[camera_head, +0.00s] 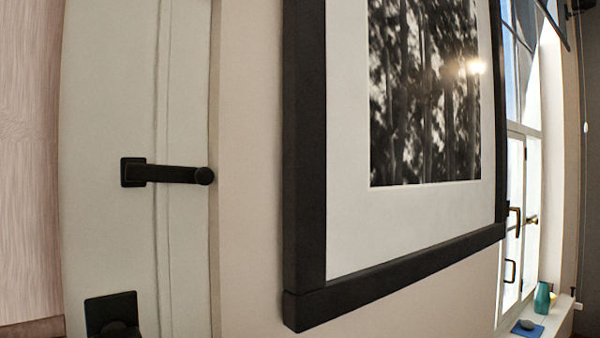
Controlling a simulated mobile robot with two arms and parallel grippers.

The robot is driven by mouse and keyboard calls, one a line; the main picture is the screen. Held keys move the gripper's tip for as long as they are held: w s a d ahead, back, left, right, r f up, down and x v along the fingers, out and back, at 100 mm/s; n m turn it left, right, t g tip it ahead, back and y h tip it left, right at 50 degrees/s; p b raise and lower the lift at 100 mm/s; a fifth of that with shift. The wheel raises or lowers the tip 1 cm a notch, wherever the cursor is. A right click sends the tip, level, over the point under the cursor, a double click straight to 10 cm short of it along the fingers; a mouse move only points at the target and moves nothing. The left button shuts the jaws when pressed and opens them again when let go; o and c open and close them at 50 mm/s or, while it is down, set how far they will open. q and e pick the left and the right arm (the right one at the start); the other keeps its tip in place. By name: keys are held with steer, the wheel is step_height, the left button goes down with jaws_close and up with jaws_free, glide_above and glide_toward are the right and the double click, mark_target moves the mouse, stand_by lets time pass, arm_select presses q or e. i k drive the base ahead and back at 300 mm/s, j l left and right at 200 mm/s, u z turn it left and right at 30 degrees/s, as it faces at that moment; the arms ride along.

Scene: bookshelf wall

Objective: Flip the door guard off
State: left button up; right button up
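The black door guard (168,173) is at the left in the head view. Its square plate sits on the white door side, and its bar runs right across the seam to a round knob at the frame's edge. The bar lies roughly level across the gap between door and frame. Below it is a black door handle plate (110,308), cut off by the bottom edge. The white door and frame (105,230) stand upright at the left. Neither of my grippers shows in this view.
A large black-framed picture (305,150) hangs on the beige wall right of the door and stands out from it. At the far right are a window (515,200) and a sill with a teal vase (542,298) and a blue item (527,328).

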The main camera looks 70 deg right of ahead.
mark_target(204, 175)
steer(key=z, duration=1.5)
